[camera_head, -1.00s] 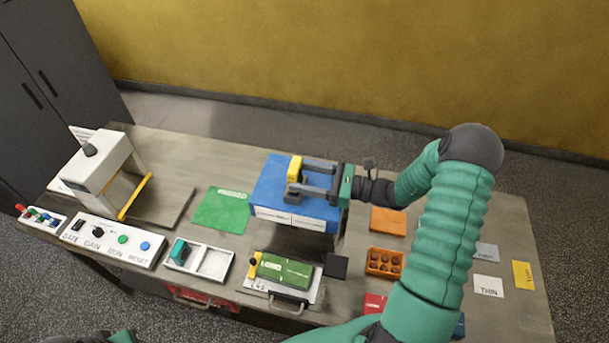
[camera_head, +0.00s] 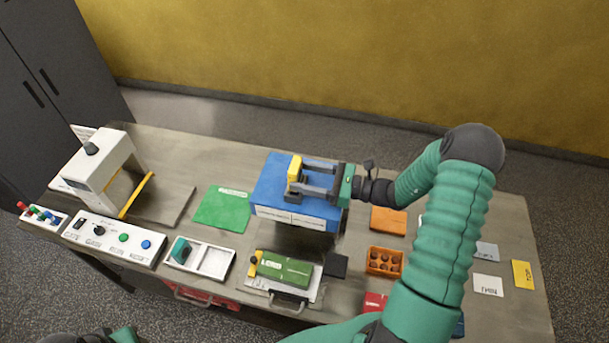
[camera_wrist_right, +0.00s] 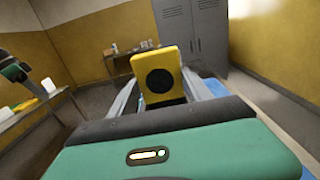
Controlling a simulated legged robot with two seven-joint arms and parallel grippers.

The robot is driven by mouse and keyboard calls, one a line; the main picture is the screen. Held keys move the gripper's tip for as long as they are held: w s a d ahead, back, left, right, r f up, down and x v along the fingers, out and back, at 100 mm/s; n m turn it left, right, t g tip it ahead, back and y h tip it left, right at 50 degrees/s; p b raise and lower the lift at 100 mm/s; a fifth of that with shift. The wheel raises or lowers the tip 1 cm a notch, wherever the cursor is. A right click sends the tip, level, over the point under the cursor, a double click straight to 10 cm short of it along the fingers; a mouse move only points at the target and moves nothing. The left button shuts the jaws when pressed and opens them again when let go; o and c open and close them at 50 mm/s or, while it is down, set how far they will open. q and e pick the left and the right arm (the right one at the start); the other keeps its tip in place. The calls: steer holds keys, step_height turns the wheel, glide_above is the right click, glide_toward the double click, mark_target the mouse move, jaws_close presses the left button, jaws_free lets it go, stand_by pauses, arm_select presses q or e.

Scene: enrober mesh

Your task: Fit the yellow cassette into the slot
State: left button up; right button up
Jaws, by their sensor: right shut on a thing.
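The yellow cassette (camera_head: 295,168) is a small upright block held between the fingers of my right gripper (camera_head: 309,177). In the right wrist view the cassette (camera_wrist_right: 158,77) shows a yellow face with a dark round patch, with a finger on each side. The gripper and cassette are over the top of a blue box (camera_head: 268,181) with a pale label strip on its front. I cannot tell whether the cassette touches the box. The slot cannot be made out; the gripper covers part of the box top. My left gripper is not clearly in view.
A white arch-shaped machine (camera_head: 98,165) stands at the left, behind a button panel (camera_head: 112,243). A green mat (camera_head: 222,210), a white tray (camera_head: 214,262), a green block on a plate (camera_head: 286,270) and an orange tray (camera_head: 384,262) surround the blue box.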

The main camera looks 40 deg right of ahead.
steer(key=shift+f+b, duration=0.9)
steer(key=shift+f, duration=0.5)
steer(key=o, duration=1.6)
steer(key=shift+o, duration=0.2)
steer(key=b+v, duration=0.5)
steer(key=v, duration=1.1)
steer(key=shift+s+d, duration=0.25)
steer(key=shift+d, duration=0.1)
